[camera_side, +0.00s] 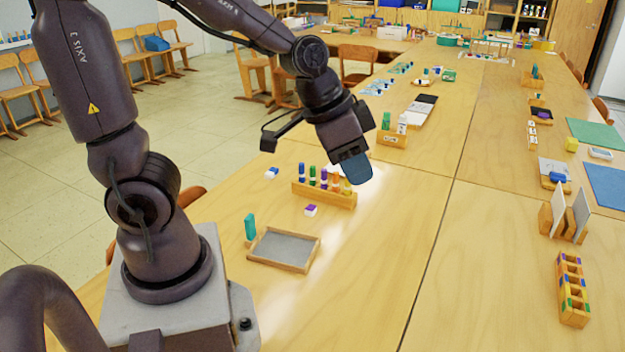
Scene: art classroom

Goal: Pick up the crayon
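A wooden rack (322,195) on the near table holds several upright coloured sticks that look like crayons. A blue one (302,172), a green one (312,175) and a purple one (324,178) stand at its left; orange and yellow ones stand to the right. Which one is the crayon of the task I cannot tell. My gripper (355,169) points down over or behind the rack's right end, with a blue fingertip pad showing. The pad hides the second finger and whatever is between them, so I cannot see whether it is open or holds anything.
A shallow wooden tray with a grey bed (284,247) lies in front of the rack, with an upright teal block (250,227) beside it. Small white-and-purple (311,210) and white-and-blue (271,173) blocks lie near the rack.

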